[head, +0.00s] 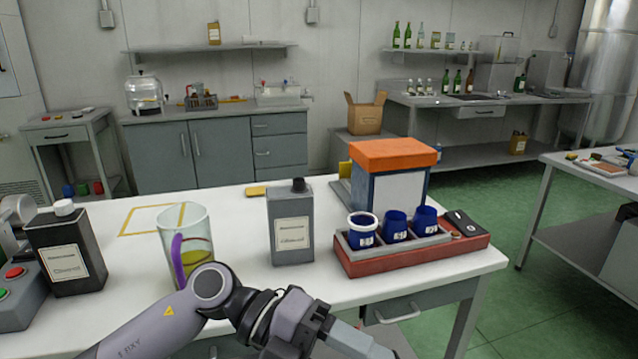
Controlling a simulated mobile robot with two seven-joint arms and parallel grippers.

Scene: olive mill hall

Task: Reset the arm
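My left arm comes in from the lower left, bends at a joint in front of the glass jug and reaches right along the table's front edge. My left gripper (358,342) is at the bottom centre, in front of the white table (400,285) and below the red tray. Its fingers run toward the lower right, partly cut by the picture's edge, so whether they are apart is unclear. I see nothing held. My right gripper is out of view.
A jug (200,225) with yellow-green liquid stands just behind my arm. A grey canister (290,225) and a red tray (425,255) with blue cups (395,225) are to the right. A black canister (65,250) and a button box (18,295) are left.

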